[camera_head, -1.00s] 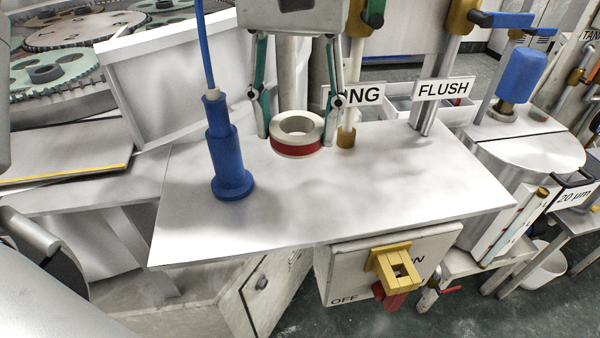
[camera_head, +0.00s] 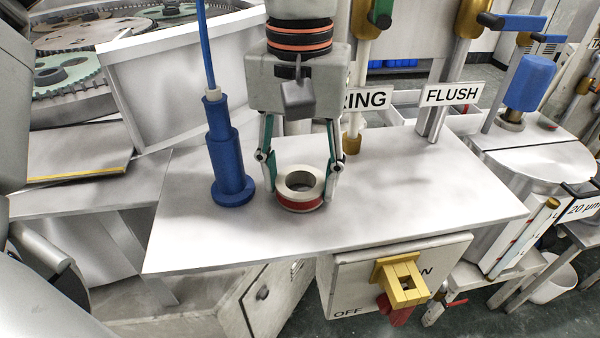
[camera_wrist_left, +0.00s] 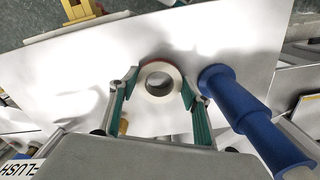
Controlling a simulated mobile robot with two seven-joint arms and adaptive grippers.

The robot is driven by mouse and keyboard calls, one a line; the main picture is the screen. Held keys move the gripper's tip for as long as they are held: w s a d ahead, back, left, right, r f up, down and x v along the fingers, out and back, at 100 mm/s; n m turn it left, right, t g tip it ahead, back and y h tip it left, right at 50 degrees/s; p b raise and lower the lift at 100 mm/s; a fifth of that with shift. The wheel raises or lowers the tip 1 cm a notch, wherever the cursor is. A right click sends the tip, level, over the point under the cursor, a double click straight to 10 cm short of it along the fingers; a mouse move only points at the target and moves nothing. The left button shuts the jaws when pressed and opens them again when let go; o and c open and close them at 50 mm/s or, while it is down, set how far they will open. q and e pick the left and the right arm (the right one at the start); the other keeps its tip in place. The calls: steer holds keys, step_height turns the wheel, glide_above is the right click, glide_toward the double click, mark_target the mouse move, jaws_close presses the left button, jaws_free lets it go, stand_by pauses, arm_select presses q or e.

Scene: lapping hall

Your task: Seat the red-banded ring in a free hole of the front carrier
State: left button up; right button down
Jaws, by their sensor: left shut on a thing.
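The red-banded ring (camera_head: 300,204) is a short white ring with a red band around its side. My left gripper (camera_head: 300,188) is shut on it from both sides and holds it upright, hole upward, low over the white worktop (camera_head: 400,205). I cannot tell whether the ring touches the worktop. In the left wrist view, the ring (camera_wrist_left: 160,67) sits between the fingertips. A teal carrier (camera_head: 82,72) shows at the upper left, partly cut off behind a white panel; its holes are mostly hidden. My right gripper is not in view.
A blue stepped cylinder (camera_head: 230,165) with a blue hose stands just left of the ring. A white panel (camera_head: 185,80) rises between worktop and carriers. The worktop's right and front are clear.

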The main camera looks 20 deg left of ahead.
arm_select(q)
steer(key=shift+f, duration=0.15)
steer(key=o, duration=1.4)
